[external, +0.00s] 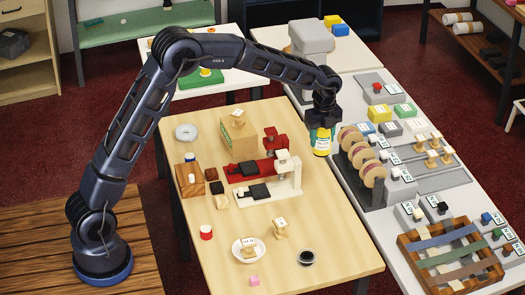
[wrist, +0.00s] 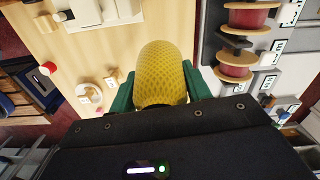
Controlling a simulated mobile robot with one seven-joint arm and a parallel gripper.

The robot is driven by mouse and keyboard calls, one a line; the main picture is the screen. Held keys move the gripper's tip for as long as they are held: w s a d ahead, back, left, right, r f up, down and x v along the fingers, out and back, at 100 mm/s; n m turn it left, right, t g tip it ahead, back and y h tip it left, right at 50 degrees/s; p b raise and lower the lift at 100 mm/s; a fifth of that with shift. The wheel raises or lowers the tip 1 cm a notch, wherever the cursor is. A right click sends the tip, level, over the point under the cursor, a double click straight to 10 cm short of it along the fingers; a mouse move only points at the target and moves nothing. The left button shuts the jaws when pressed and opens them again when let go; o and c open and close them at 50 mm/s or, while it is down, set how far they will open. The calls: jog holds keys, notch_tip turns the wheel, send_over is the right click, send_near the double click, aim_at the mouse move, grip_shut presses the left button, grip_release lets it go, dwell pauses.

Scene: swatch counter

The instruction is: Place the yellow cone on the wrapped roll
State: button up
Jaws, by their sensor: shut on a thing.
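The yellow cone (external: 321,147) is held in my gripper (external: 321,131), above the gap between the wooden table's right edge and the grey counter. It has a pale label in the external view. In the wrist view the yellow cone (wrist: 163,72) shows a dimpled, rounded surface, with my gripper's green fingers (wrist: 160,95) shut on either side. A pale, ring-shaped roll (external: 187,132) lies flat at the table's far left, well apart from my gripper. It may be the wrapped roll, but I cannot tell for sure.
The wooden table (external: 215,258) holds red and white machines, a cardboard box (external: 238,138), a plate (external: 249,250) and a dark-topped round dish (external: 306,257). A rack of spools (external: 374,168) stands close to my gripper on the right. The table's front is partly clear.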

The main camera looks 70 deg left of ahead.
jog(key=s+a+r+n, duration=0.1)
jog(key=s+a, duration=0.2)
jog(key=a, duration=0.5)
jog(key=s+a, duration=0.3)
jog(key=a, duration=0.6)
jog(key=n, duration=0.2)
send_over(186, 129)
notch_tip(186, 129, down, 17)
jog(key=shift+f, duration=0.15)
jog(key=shift+f, duration=0.15)
jog(key=o, duration=1)
jog(key=shift+o, duration=0.2)
notch_tip(186, 129, up, 12)
